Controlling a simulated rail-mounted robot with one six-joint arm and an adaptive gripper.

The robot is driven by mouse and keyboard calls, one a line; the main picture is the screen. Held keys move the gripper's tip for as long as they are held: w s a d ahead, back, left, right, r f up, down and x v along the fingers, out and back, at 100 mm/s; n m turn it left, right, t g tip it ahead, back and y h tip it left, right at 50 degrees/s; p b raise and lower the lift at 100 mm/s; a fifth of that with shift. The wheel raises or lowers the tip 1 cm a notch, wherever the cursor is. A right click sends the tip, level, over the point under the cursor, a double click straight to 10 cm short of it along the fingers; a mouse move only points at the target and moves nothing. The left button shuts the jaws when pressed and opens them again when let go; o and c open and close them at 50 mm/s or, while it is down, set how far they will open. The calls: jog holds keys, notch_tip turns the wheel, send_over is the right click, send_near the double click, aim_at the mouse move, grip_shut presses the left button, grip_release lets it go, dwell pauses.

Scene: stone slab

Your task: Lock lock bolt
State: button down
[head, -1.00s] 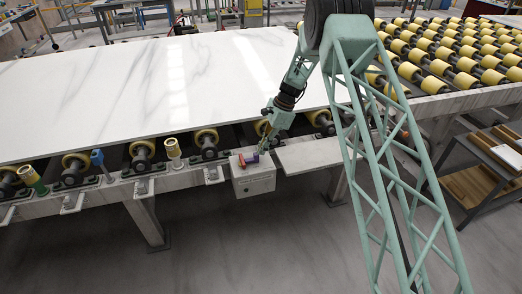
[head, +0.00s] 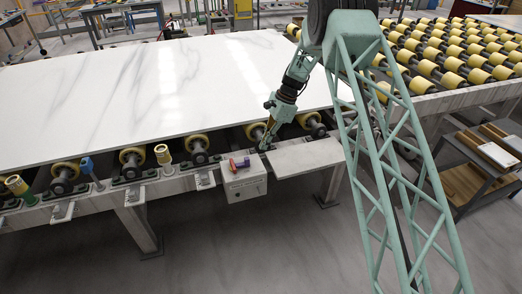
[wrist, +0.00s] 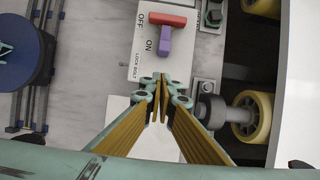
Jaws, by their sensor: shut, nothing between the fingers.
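The lock bolt switch is a red bar (wrist: 167,19) with a purple piece (wrist: 164,42) attached. In the wrist view the red bar lies crosswise beside the word OFF, and the purple piece points down the picture beside the word ON. They sit on a pale box (head: 245,186) labelled LOCK BOLT at the conveyor's front edge. In the head view the red bar (head: 233,166) is left of the purple piece (head: 244,162). My gripper (wrist: 160,78) is shut and empty, just below the purple piece in the wrist view, with a small gap. In the head view my gripper (head: 264,147) is right of the switch.
A large white stone slab (head: 150,95) lies on the rollers just behind my gripper. A yellow roller (wrist: 250,112) and brackets stand close on the right in the wrist view. A flat pale plate (head: 305,157) is right of the box. The floor in front is clear.

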jog(key=shift+p+v, duration=0.3)
jog(key=shift+v, duration=2.4)
jog(key=shift+r, duration=0.15)
